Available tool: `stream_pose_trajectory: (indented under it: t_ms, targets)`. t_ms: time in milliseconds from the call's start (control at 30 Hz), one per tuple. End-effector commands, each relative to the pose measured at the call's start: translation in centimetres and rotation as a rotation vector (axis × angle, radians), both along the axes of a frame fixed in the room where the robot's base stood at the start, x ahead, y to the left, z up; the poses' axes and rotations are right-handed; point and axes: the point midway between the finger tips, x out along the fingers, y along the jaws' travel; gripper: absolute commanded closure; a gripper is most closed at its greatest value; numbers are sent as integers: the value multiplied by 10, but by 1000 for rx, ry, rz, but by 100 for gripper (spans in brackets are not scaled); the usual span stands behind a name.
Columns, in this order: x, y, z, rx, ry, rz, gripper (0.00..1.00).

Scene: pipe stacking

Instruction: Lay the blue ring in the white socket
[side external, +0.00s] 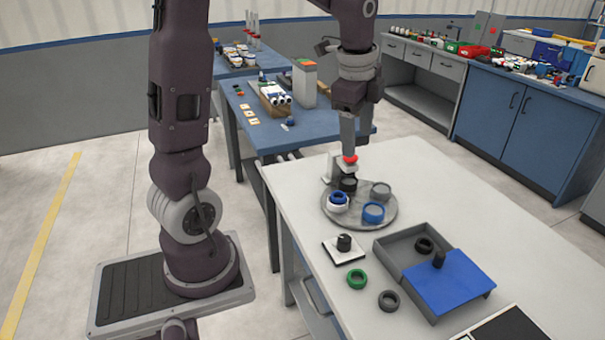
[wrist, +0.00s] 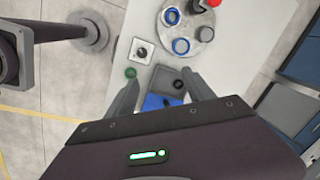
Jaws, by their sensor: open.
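The blue ring (side external: 338,197) lies on top of the white socket (side external: 340,208), at the left of a round grey plate (side external: 385,222). In the wrist view the blue ring (wrist: 170,16) also sits within the white rim. I cannot tell how deep it is seated. My gripper (side external: 348,149) is above the back of the plate, up and away from the ring. In the wrist view my gripper (wrist: 162,80) has its fingers wide apart with nothing between them.
The plate also bears a blue socket (side external: 373,212), a grey one (side external: 380,190) and a black one (side external: 348,185). A red piece (side external: 350,159) shows by my fingertips.

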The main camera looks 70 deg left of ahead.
Motion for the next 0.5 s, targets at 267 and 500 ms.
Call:
stream_pose_trajectory:
  t_ms: [267,500]
  targets:
    - [-152,-122,38,-273,-313,699,38]
    - [-190,-137,25,-411,-349,899,38]
